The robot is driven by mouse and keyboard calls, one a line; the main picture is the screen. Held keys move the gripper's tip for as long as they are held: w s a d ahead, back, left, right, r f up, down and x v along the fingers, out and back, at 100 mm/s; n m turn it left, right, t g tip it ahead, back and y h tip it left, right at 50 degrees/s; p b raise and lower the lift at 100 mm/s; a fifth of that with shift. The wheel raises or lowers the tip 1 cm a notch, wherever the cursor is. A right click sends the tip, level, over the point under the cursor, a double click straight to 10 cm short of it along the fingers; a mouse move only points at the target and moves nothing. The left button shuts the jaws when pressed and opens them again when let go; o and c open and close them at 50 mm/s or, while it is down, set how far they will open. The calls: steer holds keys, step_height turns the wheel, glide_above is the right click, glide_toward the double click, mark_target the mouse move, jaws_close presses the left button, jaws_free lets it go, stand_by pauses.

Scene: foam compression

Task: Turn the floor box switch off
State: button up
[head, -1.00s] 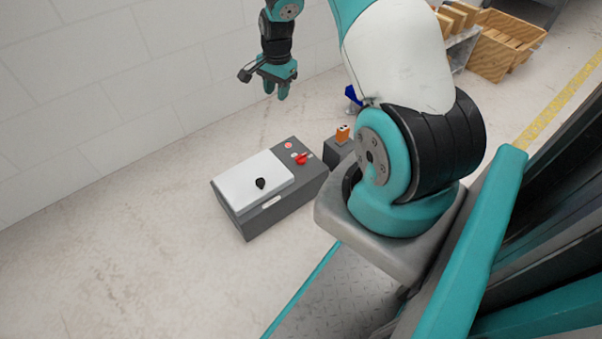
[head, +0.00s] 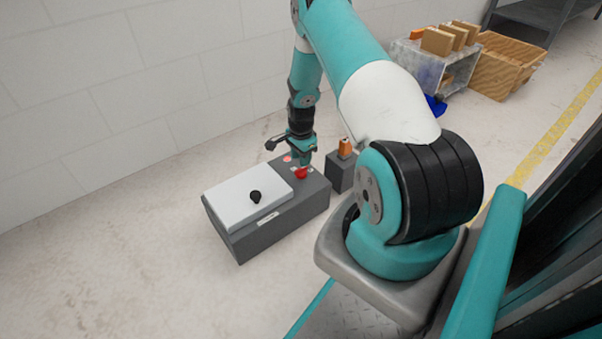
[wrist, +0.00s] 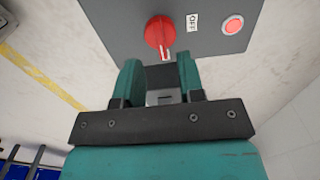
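The floor box (head: 285,213) is a dark grey box on the floor by the wall, with a light grey lid (head: 238,198) carrying a black knob. Its red rotary switch (head: 301,173) is on the top at the far end. In the wrist view the red switch (wrist: 160,33) has a pale pointer mark at its lower edge, and an OFF label (wrist: 192,22) is to its right. My gripper (wrist: 158,72) is open, its two teal fingers apart and empty, just short of the switch. In the head view my gripper (head: 304,158) is low over the box's far end.
A round red lit button (wrist: 233,24) is right of the OFF label. A small dark box with an orange top (head: 345,148) stands close to the floor box. Floor in front is clear.

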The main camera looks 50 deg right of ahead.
mark_target(301, 169)
step_height(301, 169, down, 5)
steer(key=shift+r+b, duration=0.2)
steer(key=shift+b, duration=0.6)
steer(key=shift+c, duration=0.3)
jaws_close()
